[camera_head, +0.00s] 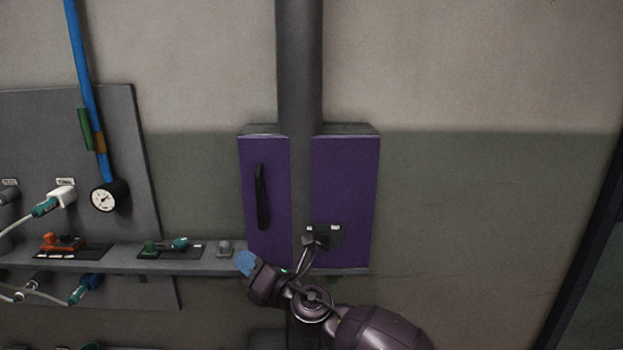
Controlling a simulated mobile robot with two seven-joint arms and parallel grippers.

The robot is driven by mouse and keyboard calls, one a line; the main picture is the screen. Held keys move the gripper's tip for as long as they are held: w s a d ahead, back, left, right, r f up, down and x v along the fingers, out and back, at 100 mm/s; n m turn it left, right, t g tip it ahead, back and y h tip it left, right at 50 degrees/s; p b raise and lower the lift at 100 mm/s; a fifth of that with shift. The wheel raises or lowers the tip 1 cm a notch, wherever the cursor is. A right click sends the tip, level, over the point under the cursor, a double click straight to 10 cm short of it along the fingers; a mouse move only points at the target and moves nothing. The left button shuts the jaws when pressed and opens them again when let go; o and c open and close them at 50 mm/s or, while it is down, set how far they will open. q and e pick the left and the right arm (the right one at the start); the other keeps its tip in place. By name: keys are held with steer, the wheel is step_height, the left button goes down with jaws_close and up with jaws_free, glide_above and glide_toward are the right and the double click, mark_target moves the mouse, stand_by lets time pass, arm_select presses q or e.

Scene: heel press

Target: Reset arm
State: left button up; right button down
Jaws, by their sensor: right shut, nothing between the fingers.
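My right arm comes in from the bottom right, and its gripper (247,263) points up and left. Its light-blue fingertips are together, with nothing seen between them. My left gripper is not in view.
A grey shelf (215,262) holds a small grey block (225,247) and green (170,246) and orange (62,243) fittings. A gauge (108,197), blue pipe (82,60) and plugs are at the left. A grey column (300,65) runs down the cabinet. The wall at right is bare.

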steer(key=s+d+f+m+t+h, duration=0.2)
steer(key=d+f+m+h, duration=0.15)
steer(key=d+m, duration=0.55)
steer(key=s+d+f+m+t+h, duration=0.1)
steer(key=s+d+f+m+h, duration=0.2)
steer(key=d+m, duration=0.55)
steer(key=s+d+f+m+t+h, duration=0.15)
steer(key=d+f+m+h, duration=0.35)
steer(key=m, duration=0.7)
steer(key=s+d+f+m+g+h, duration=0.2)
steer(key=s+d+f+m, duration=0.1)
steer(key=s+d+f, duration=0.6)
steer(key=s+d+f+m+g+h, duration=0.2)
steer(key=s+d+f, duration=0.7)
steer(key=s, duration=0.6)
steer(key=shift+d+f+m+g+h, duration=0.2)
steer(key=shift+d+m+g+h, duration=0.25)
steer(key=shift+m, duration=0.7)
